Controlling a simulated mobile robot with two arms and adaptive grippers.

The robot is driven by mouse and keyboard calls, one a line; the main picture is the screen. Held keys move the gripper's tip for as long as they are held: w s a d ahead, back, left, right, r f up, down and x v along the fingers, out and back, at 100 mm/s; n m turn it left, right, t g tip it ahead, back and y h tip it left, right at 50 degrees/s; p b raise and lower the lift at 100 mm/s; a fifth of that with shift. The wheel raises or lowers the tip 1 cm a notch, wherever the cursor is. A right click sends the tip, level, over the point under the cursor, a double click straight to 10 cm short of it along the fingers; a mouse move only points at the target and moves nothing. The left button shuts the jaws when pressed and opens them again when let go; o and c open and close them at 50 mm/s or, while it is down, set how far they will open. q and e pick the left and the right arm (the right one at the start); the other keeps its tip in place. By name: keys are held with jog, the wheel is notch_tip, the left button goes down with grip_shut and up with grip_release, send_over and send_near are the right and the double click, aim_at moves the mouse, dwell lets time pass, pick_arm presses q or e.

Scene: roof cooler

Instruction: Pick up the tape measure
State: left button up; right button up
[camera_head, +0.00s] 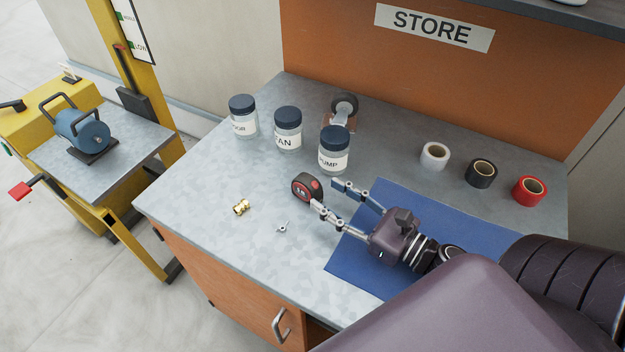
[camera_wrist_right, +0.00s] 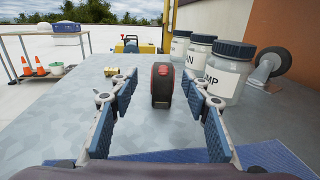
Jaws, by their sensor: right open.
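The tape measure (camera_head: 306,188), black with red parts, stands upright on the grey metal bench top. In the right wrist view the tape measure (camera_wrist_right: 162,85) is centred between the two spread fingers, a little beyond or near their tips; I cannot tell exactly. My right gripper (camera_head: 325,194) is open and empty, low over the bench with its fingers pointing at the tape measure. The right wrist view shows both blue-padded fingers of my right gripper (camera_wrist_right: 160,102) apart. My left gripper is not in view.
Jars with dark lids (camera_head: 334,150) stand behind the tape measure, with a caster wheel (camera_head: 344,106) beyond. Tape rolls (camera_head: 481,173) stand at right. A brass fitting (camera_head: 241,207) and a small metal part (camera_head: 283,227) lie at left. A blue mat (camera_head: 350,262) lies under my gripper.

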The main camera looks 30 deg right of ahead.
aim_at(312, 182)
jog(key=shift+w+a+r+p, duration=0.25)
jog(key=shift+w+a, duration=0.2)
jog(key=shift+w, duration=0.25)
jog(key=shift+w+a+p, duration=0.2)
jog(key=shift+w+p, duration=0.1)
jog(key=shift+w, duration=0.35)
jog(key=x, duration=0.1)
jog(key=p+x, duration=0.1)
jog(key=x, duration=0.1)
jog(key=shift+w+d+p, duration=0.2)
jog(key=shift+w+p, duration=0.1)
jog(key=shift+w, duration=0.2)
jog(key=shift+w+a+f, duration=0.1)
jog(key=shift+w+a, duration=0.05)
jog(key=shift+w, duration=0.2)
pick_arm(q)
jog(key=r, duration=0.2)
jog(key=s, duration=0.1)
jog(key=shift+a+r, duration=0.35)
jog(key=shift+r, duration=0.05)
pick_arm(e)
jog(key=shift+c, duration=0.8)
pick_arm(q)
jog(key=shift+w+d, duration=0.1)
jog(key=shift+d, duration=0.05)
pick_arm(e)
grip_shut()
